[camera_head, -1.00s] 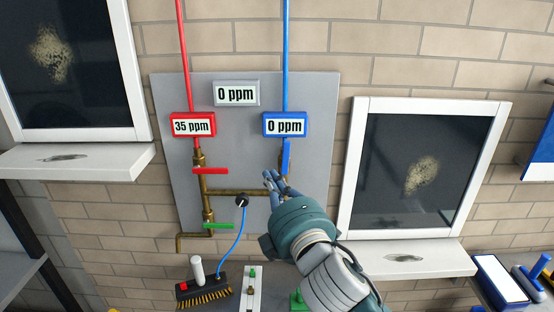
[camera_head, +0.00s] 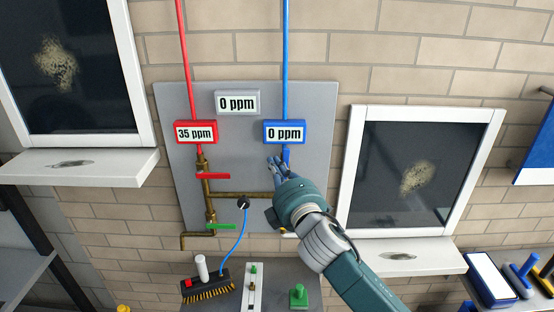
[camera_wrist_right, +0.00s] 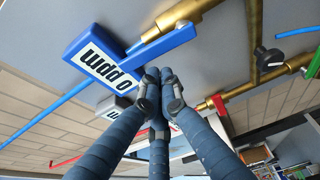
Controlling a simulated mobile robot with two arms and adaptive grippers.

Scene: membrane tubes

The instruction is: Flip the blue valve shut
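The blue valve handle (camera_head: 286,154) sits below the blue 0 ppm display (camera_head: 285,132) on the grey panel and lies along the vertical blue pipe's line. In the right wrist view the handle (camera_wrist_right: 170,46) is a flat blue bar beside the brass pipe. My right gripper (camera_head: 274,163) is at the handle's lower left and covers its lower part. In the wrist view its three fingertips (camera_wrist_right: 160,82) are drawn together with nothing seen between them, close to the handle; whether they touch it I cannot tell. My left gripper is not in view.
A red handle (camera_head: 213,176) and a green handle (camera_head: 220,226) lie crosswise on the left brass pipe. A black knob (camera_head: 243,203) with a blue hose is below the gripper. A brush (camera_head: 206,286) stands lower left. Windows flank the panel.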

